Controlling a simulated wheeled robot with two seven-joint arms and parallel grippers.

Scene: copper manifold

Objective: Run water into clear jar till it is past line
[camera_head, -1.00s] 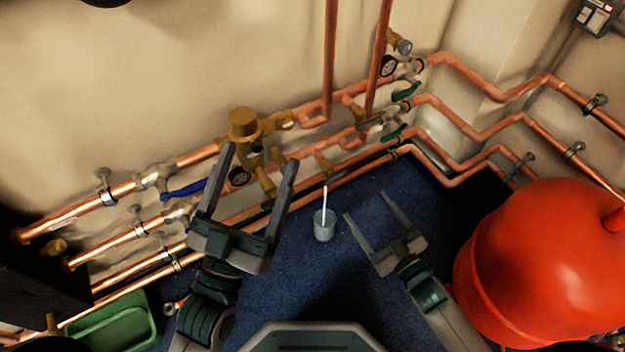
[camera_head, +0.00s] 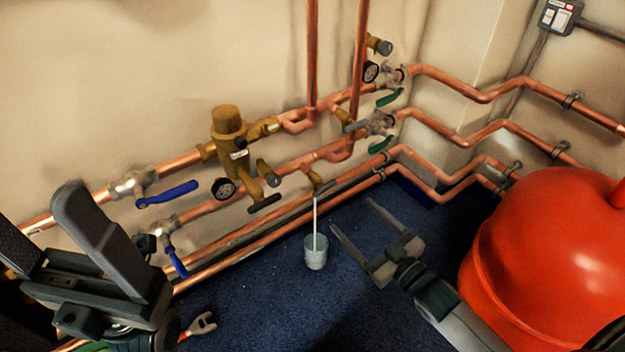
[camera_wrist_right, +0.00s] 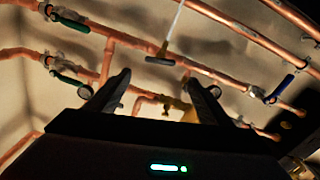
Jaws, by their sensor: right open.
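The clear jar (camera_head: 316,256) stands upright on the blue floor in the head view. A thin pale stream (camera_head: 315,220) runs from a small brass tap (camera_head: 317,182) on the copper pipe down into it. The stream and the tap's dark handle (camera_wrist_right: 161,60) also show in the right wrist view. The jar's line and water level are too small to tell. My right gripper (camera_head: 352,216) is open and empty, just right of the jar and apart from it. My left gripper (camera_head: 35,208) is open at the far left, well away from the jar, near the pipes.
Copper pipes with blue levers (camera_head: 167,194), green levers (camera_head: 388,97) and a brass valve (camera_head: 229,135) line the wall. Another dark-handled tap (camera_head: 264,202) is left of the running one. A red tank (camera_head: 540,255) fills the right side.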

